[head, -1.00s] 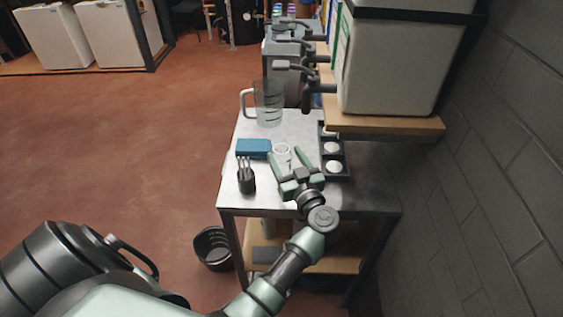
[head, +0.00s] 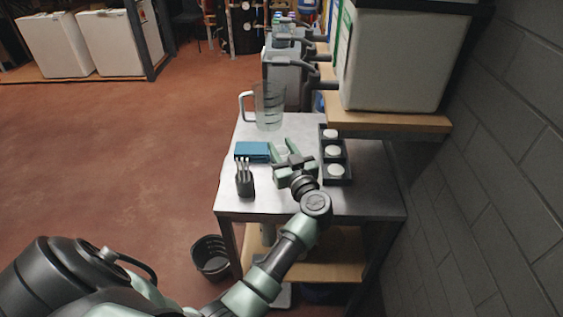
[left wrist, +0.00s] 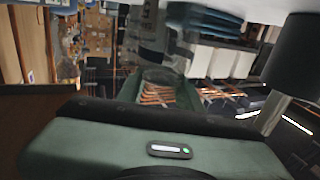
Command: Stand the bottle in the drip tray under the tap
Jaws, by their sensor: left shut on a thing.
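My left gripper (head: 283,146) is over the metal table, between a blue box and a black tray. It is shut on a small clear thing (head: 283,151), most likely the bottle, mostly hidden by the fingers. In the left wrist view a clear, round-edged thing (left wrist: 160,78) shows just beyond the gripper body, blurred. Grey taps (head: 318,82) stick out to the left from the shelf side at the back. I cannot single out the drip tray under them. My right gripper is not in view.
The blue box (head: 252,151), a dark cup of pens (head: 245,184) and a clear measuring jug (head: 269,107) stand on the table (head: 262,200). The black tray (head: 346,178) holds white round things. A large white container (head: 405,65) stands on the wooden shelf (head: 390,123), beside a block wall.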

